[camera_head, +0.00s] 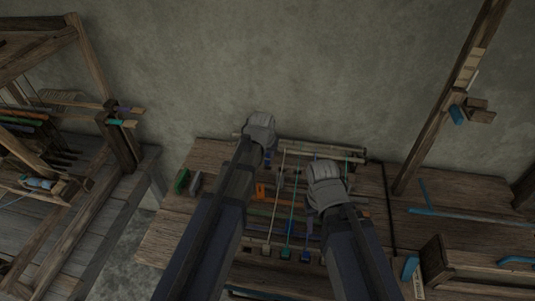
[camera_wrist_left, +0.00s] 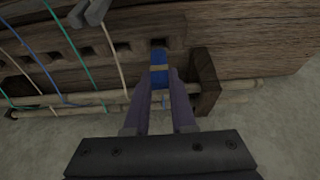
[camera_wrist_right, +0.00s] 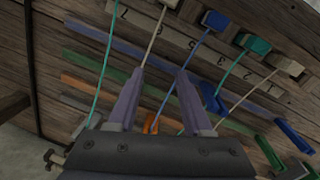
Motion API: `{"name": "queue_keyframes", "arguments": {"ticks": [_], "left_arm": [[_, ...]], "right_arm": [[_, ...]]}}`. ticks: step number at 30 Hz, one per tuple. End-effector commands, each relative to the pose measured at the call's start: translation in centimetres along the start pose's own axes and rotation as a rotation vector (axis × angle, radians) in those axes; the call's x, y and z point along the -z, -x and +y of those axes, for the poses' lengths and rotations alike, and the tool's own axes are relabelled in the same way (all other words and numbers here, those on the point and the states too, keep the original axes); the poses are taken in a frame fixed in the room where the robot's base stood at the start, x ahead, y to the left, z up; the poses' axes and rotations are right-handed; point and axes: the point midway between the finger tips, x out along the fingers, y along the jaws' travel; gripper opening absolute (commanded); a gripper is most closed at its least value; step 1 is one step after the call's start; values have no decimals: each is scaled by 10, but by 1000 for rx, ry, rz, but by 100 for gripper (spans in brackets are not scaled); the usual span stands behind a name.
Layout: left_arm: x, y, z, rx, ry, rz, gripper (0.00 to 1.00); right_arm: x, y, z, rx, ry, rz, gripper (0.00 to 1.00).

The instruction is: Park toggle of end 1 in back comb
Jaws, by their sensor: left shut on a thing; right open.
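In the left wrist view my left gripper (camera_wrist_left: 160,88) is shut on a blue toggle (camera_wrist_left: 159,70). The toggle's far end is at a square notch of the wooden back comb (camera_wrist_left: 90,50); I cannot tell how deep it sits. A pale band crosses the toggle. In the head view my left gripper (camera_head: 266,152) is at the back of the bench. My right gripper (camera_wrist_right: 160,78) is open and empty above the numbered strip side, among several cords. Blue (camera_wrist_right: 214,20), teal (camera_wrist_right: 253,44) and pale (camera_wrist_right: 282,65) toggles lie beyond its fingertips.
Pale rods (camera_wrist_left: 70,101) run along the back, beside a dark wooden upright (camera_wrist_left: 205,82). Several cords stretch across the bench between comb and strip (camera_wrist_right: 190,45). Coloured bars (camera_wrist_right: 85,85) lie beneath them. A wooden loom frame (camera_head: 120,140) stands at the left.

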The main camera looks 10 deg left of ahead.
Motion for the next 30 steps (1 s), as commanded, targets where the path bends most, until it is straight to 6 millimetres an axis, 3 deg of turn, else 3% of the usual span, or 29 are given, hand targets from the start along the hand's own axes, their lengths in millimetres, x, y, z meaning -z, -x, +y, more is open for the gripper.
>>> {"name": "queue_keyframes", "arguments": {"ticks": [18, 28, 29, 30], "left_arm": [[-13, -32, 0, 0, 0, 0, 0], [-14, -33, 0, 0, 0, 0, 0], [-14, -33, 0, 0, 0, 0, 26], [-14, -33, 0, 0, 0, 0, 30]], "right_arm": [[2, -34, -3, 0, 0, 0, 50], [2, -35, -3, 0, 0, 0, 50], [2, -35, -3, 0, 0, 0, 50], [2, -35, -3, 0, 0, 0, 50]]}}
